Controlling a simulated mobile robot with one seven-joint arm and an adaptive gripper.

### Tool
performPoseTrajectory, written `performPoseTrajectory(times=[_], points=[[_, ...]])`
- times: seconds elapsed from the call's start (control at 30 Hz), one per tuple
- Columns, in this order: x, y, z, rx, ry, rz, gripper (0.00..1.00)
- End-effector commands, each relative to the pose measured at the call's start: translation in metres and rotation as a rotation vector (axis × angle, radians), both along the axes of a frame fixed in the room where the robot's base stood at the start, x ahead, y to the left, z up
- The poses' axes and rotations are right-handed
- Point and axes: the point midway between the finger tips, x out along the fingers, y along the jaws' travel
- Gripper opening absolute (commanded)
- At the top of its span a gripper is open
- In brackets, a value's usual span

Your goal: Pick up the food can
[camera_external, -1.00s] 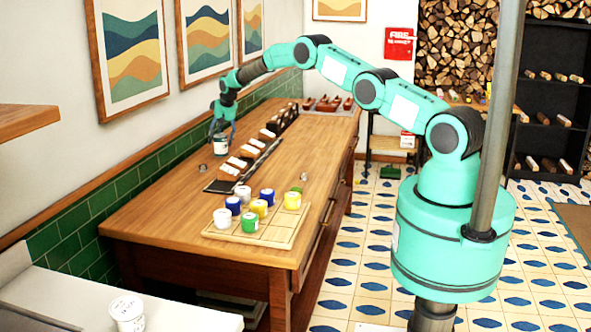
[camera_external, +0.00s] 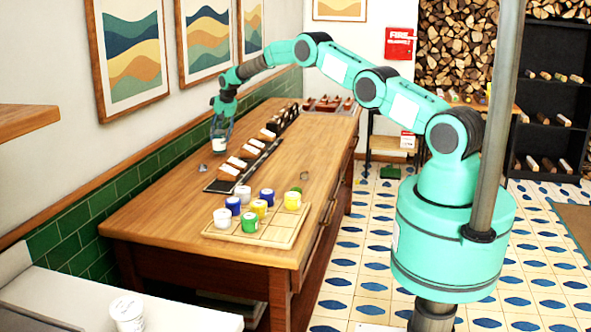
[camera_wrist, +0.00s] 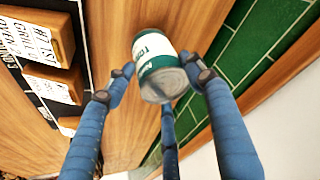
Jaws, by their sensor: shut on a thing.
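The food can (camera_external: 219,145) is a small white and dark green can held in my gripper (camera_external: 221,132) near the wall side of the wooden counter. In the wrist view the can (camera_wrist: 157,62) sits between the blue fingers of my gripper (camera_wrist: 163,80), tilted, with its metal end toward the camera. The fingers are shut on its sides. In the external view its lower end is close to the counter top, and I cannot tell exactly how large the gap is.
A row of wooden blocks with white labels (camera_external: 229,170) stands beside the can. A tray (camera_external: 280,238) with several coloured pots is nearer the front. The green tiled wall (camera_external: 140,180) is close on the left.

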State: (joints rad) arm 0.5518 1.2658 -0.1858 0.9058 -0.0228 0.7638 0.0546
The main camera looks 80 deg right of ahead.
Motion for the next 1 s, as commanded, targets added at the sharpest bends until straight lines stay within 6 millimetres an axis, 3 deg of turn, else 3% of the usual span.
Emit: performPoseTrajectory(times=[0.5,1.0], points=[[0.001,-0.001,0.074,-0.002,-0.003,0.0,0.1],[0.001,0.0,0.085,-0.001,-0.002,0.0,0.1]])
